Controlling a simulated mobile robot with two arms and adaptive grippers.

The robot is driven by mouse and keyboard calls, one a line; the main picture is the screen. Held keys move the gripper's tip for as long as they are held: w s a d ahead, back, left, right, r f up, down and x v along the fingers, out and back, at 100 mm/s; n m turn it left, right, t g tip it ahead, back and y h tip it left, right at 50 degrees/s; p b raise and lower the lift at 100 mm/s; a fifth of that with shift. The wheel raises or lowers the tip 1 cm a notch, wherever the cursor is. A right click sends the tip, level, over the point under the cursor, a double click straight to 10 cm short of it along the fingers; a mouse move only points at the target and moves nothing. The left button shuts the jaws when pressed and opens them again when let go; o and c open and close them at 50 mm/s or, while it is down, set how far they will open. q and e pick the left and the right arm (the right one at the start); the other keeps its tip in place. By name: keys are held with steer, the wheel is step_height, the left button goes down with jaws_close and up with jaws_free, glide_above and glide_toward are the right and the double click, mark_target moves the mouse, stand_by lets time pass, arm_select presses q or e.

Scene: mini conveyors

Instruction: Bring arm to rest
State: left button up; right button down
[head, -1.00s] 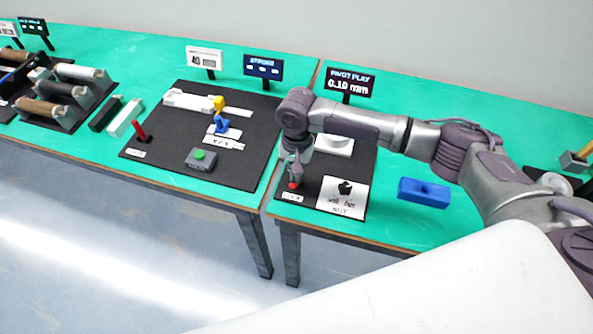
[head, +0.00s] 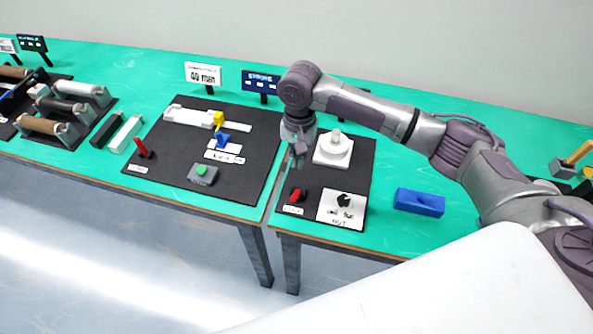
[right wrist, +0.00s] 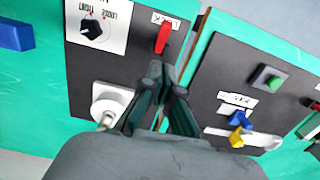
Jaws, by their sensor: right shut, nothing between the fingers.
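My right gripper (head: 298,160) hangs fingers-down above the right black board (head: 312,183), clear of the red lever (head: 297,195) near the board's front edge. In the right wrist view its fingers (right wrist: 165,82) are closed together with nothing between them, and the red lever (right wrist: 163,38) shows just beyond the fingertips. My left gripper is in neither view.
A white round fixture (head: 333,149) stands beside the gripper, with a white dial card (head: 342,207) in front. A blue block (head: 419,202) lies to the right. The left board holds a green button (head: 201,170) and red lever (head: 143,147). Signs stand behind.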

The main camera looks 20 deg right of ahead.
steer(key=s+a+f+n+t+y, duration=0.25)
steer(key=s+a+f+n, duration=0.25)
steer(key=s+a+n, duration=0.5)
steer(key=s+d+f+m+t+h, duration=0.1)
steer(key=s+d+t+h, duration=0.15)
steer(key=s+d, duration=1.15)
steer(key=s+f+g+b, duration=0.2)
steer(key=s+f+b, duration=0.1)
steer(key=f, duration=2.8)
steer(key=s+d+f+g+b, duration=0.1)
steer(key=s+d+f+b, duration=0.1)
steer(key=s+f, duration=1.4)
steer(key=shift+d, duration=0.35)
